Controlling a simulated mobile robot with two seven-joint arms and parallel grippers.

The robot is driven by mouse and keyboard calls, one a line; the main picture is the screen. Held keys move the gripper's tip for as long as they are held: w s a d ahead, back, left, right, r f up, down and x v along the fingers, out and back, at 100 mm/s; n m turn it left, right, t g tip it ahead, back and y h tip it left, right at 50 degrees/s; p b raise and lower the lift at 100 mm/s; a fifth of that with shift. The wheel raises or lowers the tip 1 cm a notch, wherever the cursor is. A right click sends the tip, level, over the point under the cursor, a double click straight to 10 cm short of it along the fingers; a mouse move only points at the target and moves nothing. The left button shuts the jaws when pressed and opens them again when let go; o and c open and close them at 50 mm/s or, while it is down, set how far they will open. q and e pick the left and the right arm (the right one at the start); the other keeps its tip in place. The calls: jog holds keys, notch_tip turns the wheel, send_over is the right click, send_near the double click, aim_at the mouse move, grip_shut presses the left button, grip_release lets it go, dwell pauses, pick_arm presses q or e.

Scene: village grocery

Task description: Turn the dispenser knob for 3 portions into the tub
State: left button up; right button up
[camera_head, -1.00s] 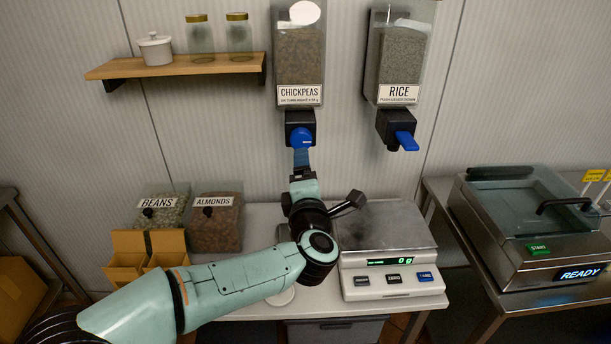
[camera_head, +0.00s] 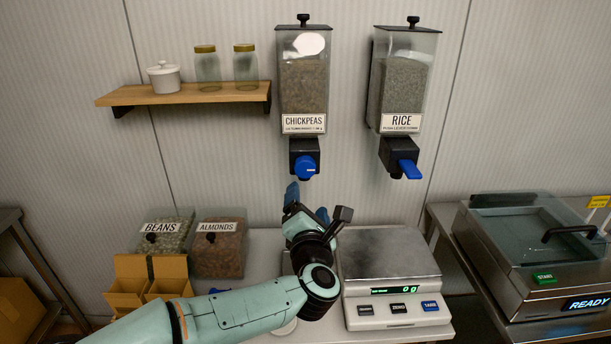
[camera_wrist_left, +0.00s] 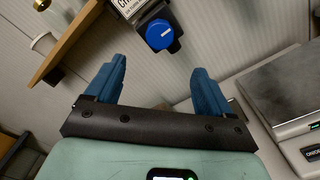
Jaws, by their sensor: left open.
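The chickpeas dispenser (camera_head: 304,85) hangs on the wall with a round blue knob (camera_head: 306,168) on its black outlet; the knob also shows in the left wrist view (camera_wrist_left: 160,34), with a white mark on its face. I cannot make out the tub; a pale round edge shows partly behind my arm.
A scale (camera_head: 392,309) reading 0 g stands right of my left arm. Bins of beans (camera_head: 167,238) and almonds (camera_head: 219,256) and cardboard boxes (camera_head: 130,296) stand left. A shelf (camera_head: 190,95) holds jars. A READY machine (camera_head: 540,270) stands far right.

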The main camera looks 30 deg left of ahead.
aim_at(305, 170)
pick_arm(q)
jog(key=shift+n, duration=0.8)
jog(key=p+x, duration=0.3)
jog(key=x, duration=1)
jog(key=shift+a+p, duration=0.15)
jog(key=shift+p, duration=0.25)
pick_arm(e)
jog(key=r, duration=0.1)
jog(key=w+r, duration=0.1)
jog(key=r, duration=0.1)
jog(key=w+r, duration=0.1)
jog(key=shift+r, duration=0.2)
pick_arm(q)
jog(key=shift+c, duration=0.3)
jog(key=c, duration=1)
